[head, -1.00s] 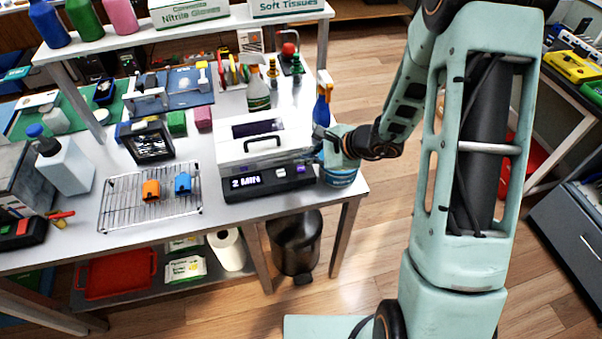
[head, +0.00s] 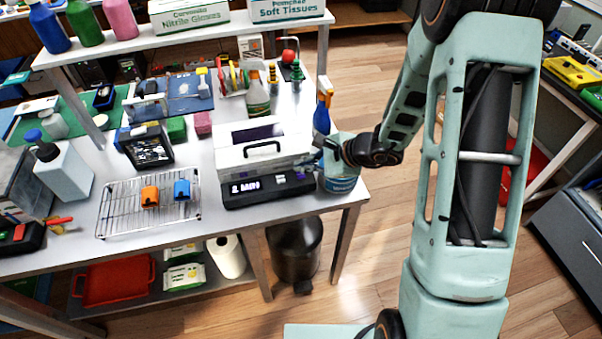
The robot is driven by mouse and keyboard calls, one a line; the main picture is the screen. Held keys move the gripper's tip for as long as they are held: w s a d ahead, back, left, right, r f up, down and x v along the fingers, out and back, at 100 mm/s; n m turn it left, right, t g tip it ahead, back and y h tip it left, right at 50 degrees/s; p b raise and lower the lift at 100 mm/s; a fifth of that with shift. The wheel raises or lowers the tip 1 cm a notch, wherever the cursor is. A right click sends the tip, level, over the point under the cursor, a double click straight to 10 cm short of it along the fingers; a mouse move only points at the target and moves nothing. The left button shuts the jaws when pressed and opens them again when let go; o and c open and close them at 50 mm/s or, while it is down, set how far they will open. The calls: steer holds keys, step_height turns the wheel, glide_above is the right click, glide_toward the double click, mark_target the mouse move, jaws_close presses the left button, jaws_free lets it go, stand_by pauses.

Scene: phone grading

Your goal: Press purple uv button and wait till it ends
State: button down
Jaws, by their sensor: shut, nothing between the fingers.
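The white UV box (head: 238,158) with a black handle on its closed lid stands near the right end of the metal table. Its black front panel (head: 240,193) has a lit white display, now blurred, and a small purple button (head: 281,178) to the right of it. My gripper (head: 317,157) is at the box's right side, above the panel's right end. It is shut with nothing held. Its fingertips are small and dark here, and I cannot tell whether they touch the box.
A wire rack (head: 120,218) with an orange item (head: 150,196) and a blue item (head: 182,190) lies left of the box. A blue tub (head: 340,183) stands right beside the box, with spray bottles behind. A raised shelf spans the back.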

mark_target(303, 175)
steer(key=shift+f, duration=0.2)
stand_by(0.5)
steer(key=shift+f+b, duration=0.3)
steer(key=shift+b, duration=0.5)
steer(key=shift+f+b, duration=0.4)
steer(key=shift+b, duration=0.25)
stand_by(0.4)
steer(key=shift+r, duration=0.1)
steer(key=shift+r+p, duration=0.45)
steer(key=shift+r, duration=0.35)
steer(key=shift+r+p, duration=1.6)
steer(key=shift+r, duration=0.95)
